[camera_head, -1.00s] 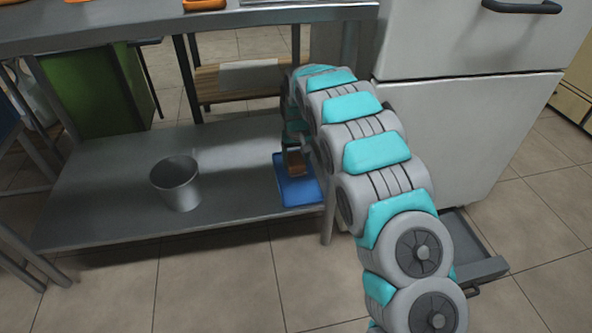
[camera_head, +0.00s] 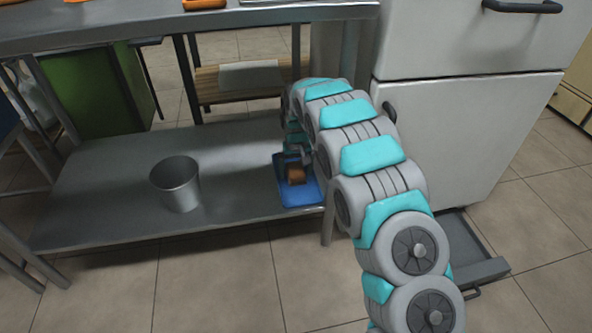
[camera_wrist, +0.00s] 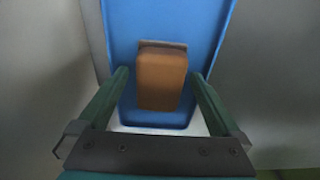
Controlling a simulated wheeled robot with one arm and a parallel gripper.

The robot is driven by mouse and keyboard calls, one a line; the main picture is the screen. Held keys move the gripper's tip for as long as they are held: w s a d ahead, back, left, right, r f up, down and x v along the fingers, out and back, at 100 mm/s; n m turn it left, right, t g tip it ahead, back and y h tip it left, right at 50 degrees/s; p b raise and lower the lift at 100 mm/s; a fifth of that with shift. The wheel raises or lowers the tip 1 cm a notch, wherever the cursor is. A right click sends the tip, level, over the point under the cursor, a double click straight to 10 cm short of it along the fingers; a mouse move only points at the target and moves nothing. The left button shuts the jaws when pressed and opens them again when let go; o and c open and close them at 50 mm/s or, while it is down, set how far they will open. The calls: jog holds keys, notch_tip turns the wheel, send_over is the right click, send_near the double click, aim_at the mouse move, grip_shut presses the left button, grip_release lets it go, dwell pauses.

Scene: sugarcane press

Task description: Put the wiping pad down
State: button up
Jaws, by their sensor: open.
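The wiping pad (camera_wrist: 162,78) is an orange-brown block with a greyish strip along its far edge. It lies on a blue tray (camera_wrist: 208,35) and sits between my open fingers in the wrist view, with a gap on each side. In the head view the pad (camera_head: 296,175) shows on the blue tray (camera_head: 300,196), at the right end of the steel lower shelf. My gripper (camera_wrist: 160,88) is open around the pad without visibly touching it. In the head view the gripper (camera_head: 292,158) is just behind the pad and partly hidden by my arm.
A metal bucket (camera_head: 178,186) stands on the lower shelf (camera_head: 110,205), left of the tray. The steel worktop (camera_head: 120,30) is above. A white cabinet (camera_head: 455,130) stands close on the right. The shelf between bucket and tray is clear.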

aim_at(297, 172)
notch_tip(297, 172, up, 12)
jog(key=s+p, duration=0.1)
jog(key=shift+s+d, duration=0.15)
dwell(0.5)
dwell(0.3)
